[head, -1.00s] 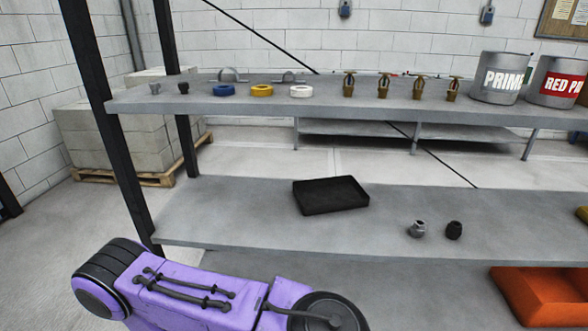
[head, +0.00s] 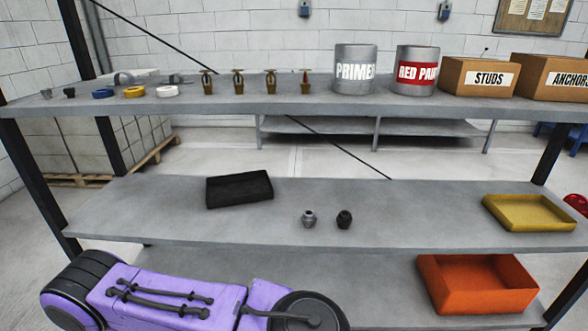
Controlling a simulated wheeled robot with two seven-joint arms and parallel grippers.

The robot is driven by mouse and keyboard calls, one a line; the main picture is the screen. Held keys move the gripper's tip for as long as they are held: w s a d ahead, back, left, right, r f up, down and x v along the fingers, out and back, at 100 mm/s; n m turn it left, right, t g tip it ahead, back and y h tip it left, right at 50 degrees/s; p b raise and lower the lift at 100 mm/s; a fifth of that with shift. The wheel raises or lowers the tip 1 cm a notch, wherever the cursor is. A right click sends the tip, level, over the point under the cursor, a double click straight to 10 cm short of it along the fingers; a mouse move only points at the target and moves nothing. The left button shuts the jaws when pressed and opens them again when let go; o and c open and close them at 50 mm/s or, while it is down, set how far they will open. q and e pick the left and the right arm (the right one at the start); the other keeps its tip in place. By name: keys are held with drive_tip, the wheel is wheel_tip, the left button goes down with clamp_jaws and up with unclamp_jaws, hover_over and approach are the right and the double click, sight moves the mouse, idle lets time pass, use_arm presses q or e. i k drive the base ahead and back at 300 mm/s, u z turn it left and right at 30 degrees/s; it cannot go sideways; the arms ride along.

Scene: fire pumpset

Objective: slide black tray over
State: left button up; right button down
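The black tray (head: 239,204) is a shallow, empty-looking rectangular tray. It sits on the middle shelf (head: 140,209), left of centre, slightly angled. A purple and black arm part of mine (head: 170,295) shows along the bottom left, below and in front of the middle shelf. Neither gripper is in the head view, so nothing of mine is seen touching the tray.
A grey fitting (head: 309,219) and a black fitting (head: 344,219) stand right of the tray. A yellow tray (head: 530,212) sits at the shelf's right end. An orange bin (head: 478,284) is on the lower shelf. Bare shelf lies left of the tray.

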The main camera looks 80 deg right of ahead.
sight(223, 190)
drive_tip(key=k, duration=0.3)
drive_tip(key=z, duration=0.95)
